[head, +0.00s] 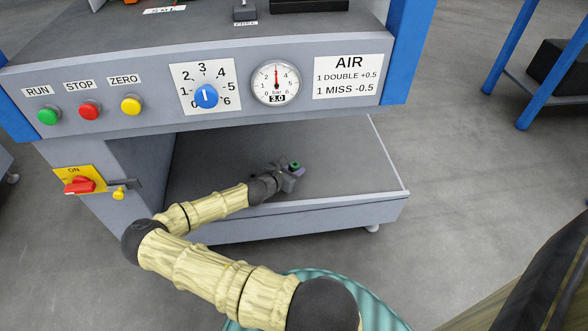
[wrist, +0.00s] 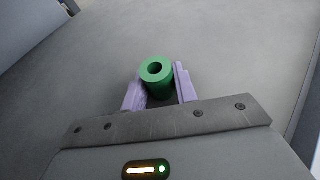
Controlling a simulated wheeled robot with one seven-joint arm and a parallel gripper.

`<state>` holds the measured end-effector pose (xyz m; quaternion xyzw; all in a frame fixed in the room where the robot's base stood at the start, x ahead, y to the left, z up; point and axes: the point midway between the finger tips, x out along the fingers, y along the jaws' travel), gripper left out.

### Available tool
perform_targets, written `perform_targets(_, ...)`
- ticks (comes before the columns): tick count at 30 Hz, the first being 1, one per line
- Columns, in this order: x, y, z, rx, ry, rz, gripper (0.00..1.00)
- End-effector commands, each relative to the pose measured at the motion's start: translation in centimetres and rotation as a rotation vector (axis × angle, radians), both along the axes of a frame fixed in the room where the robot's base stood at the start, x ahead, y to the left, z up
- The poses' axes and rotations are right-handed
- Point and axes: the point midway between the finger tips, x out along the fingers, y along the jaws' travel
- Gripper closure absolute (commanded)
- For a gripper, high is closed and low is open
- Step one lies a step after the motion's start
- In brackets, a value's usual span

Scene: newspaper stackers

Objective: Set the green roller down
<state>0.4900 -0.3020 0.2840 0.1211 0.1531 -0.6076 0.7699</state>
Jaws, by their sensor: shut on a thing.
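The green roller (wrist: 157,75) is a short hollow cylinder, seen in the wrist view between the two purple fingers of my gripper (wrist: 160,90). The fingers are shut on it, one on each side, and its open end faces the camera. In the head view my gripper (head: 296,172) is inside the lower bay of the machine, over the grey shelf (head: 345,160). I cannot tell whether the roller touches the shelf surface.
The shelf around my gripper is bare. A panel above it carries a RUN button (head: 48,116), a blue dial (head: 206,96), a pressure gauge (head: 276,83) and an AIR sign (head: 348,77). A red switch (head: 79,185) is on the left post. A blue-legged table (head: 510,60) stands at right.

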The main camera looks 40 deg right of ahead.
Motion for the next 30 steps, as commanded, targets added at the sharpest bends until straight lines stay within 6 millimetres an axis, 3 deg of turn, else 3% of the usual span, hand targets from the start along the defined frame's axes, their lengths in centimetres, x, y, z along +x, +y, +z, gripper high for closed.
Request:
perform_targets(1, 0.0, 0.0, -0.1, 0.000, 0.001, 0.000, 0.69)
perform_targets(4, 0.0, 0.0, -0.1, 0.000, 0.000, 0.000, 0.50)
perform_targets(17, 0.0, 0.0, 0.7, 0.002, -0.002, -0.001, 0.50)
perform_targets(30, -1.5, 6.7, 3.9, 0.001, 0.001, 0.005, 0.50)
